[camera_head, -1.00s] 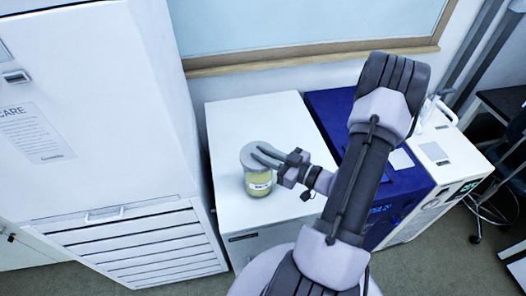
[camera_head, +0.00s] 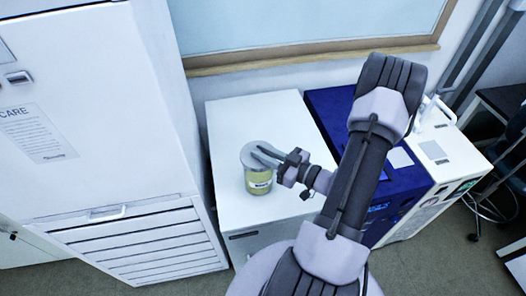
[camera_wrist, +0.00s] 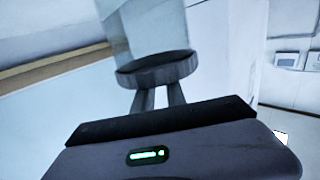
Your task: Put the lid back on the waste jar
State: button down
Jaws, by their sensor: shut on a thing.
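The waste jar (camera_head: 260,181) is clear with yellowish contents and a white label, and stands upright on the white cabinet top. The grey round lid (camera_head: 259,155) is at the jar's mouth, roughly level; I cannot tell if it is fully seated. My gripper (camera_head: 271,154) reaches in from the right and is shut on the lid. In the wrist view the lid (camera_wrist: 157,68) shows as a dark ribbed disc edge between my fingertips (camera_wrist: 158,92). The jar body is hidden from the wrist view.
The white cabinet (camera_head: 235,125) has free room behind and left of the jar. A tall white unit (camera_head: 100,110) stands close on the left. A blue instrument (camera_head: 330,105) and a white instrument (camera_head: 440,155) stand to the right. A window ledge (camera_head: 300,55) runs behind.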

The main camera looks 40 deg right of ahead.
jog(key=shift+p, duration=0.4)
dwell(0.5)
jog(key=c, duration=0.8)
grip_release()
notch_tip(320, 180, up, 7)
jog(key=p, duration=0.8)
grip_shut()
dwell(0.8)
